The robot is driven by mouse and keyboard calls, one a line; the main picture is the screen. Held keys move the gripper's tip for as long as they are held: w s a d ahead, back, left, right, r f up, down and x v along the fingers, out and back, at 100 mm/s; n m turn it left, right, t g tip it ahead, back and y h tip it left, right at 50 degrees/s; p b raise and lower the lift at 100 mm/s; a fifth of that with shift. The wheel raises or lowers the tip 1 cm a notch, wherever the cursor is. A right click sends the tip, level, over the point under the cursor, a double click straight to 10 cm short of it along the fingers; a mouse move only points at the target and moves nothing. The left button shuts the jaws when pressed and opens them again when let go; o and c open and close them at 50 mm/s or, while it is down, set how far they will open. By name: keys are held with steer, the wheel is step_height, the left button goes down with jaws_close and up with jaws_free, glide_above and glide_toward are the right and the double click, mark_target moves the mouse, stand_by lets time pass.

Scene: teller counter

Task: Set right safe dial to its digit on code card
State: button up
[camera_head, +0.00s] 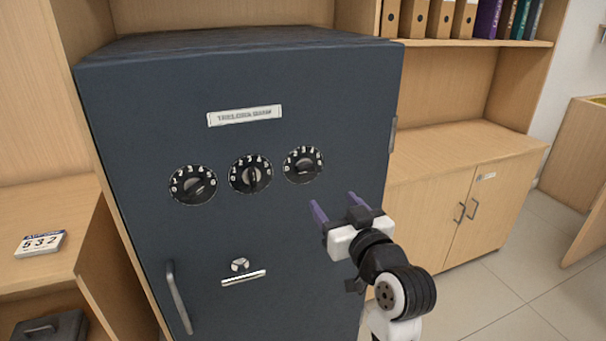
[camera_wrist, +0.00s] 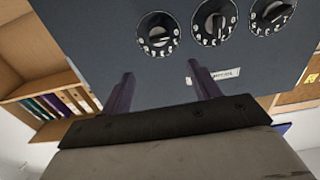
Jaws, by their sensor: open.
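A dark blue-grey safe (camera_head: 190,95) carries three black dials with white digits in a row. The right dial (camera_head: 304,165) is nearest my gripper; its knob is tilted, and I cannot read its setting. It also shows in the wrist view, which is turned about upside down, as the leftmost dial (camera_wrist: 157,34). The code card (camera_head: 40,243) on the left wooden surface appears to read 532. My gripper (camera_head: 336,204), with purple fingers, is open and empty, below and right of the right dial, apart from it. In the wrist view the fingertips (camera_wrist: 160,70) straddle the line toward that dial.
The middle dial (camera_head: 250,174) and left dial (camera_head: 193,185) sit alongside. A label plate (camera_head: 245,116) is above. A wooden cabinet (camera_head: 470,160) stands at the right.

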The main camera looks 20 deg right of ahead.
mark_target(309, 170)
steer(key=w+p, duration=0.1)
steer(key=w, duration=0.6)
steer(key=w+p, duration=0.1)
steer(key=w, duration=0.5)
steer(key=shift+w+a+p, duration=0.2)
steer(key=shift+w+p, duration=0.15)
steer(key=c, duration=1)
steer(key=shift+m+p, duration=0.35)
steer(key=shift+m, duration=0.05)
steer(key=shift+r+m+p, duration=0.1)
steer(key=shift+m+p, duration=0.6)
steer(key=shift+m, duration=0.2)
steer(key=m+p, duration=0.3)
steer(key=m, duration=0.1)
steer(key=shift+d+m, duration=0.1)
steer(key=shift+m, duration=0.2)
steer(key=shift+d+m+p, duration=0.1)
steer(key=shift+m+p, duration=1.5)
steer(key=shift+m, duration=0.7)
steer(key=shift+f, duration=0.2)
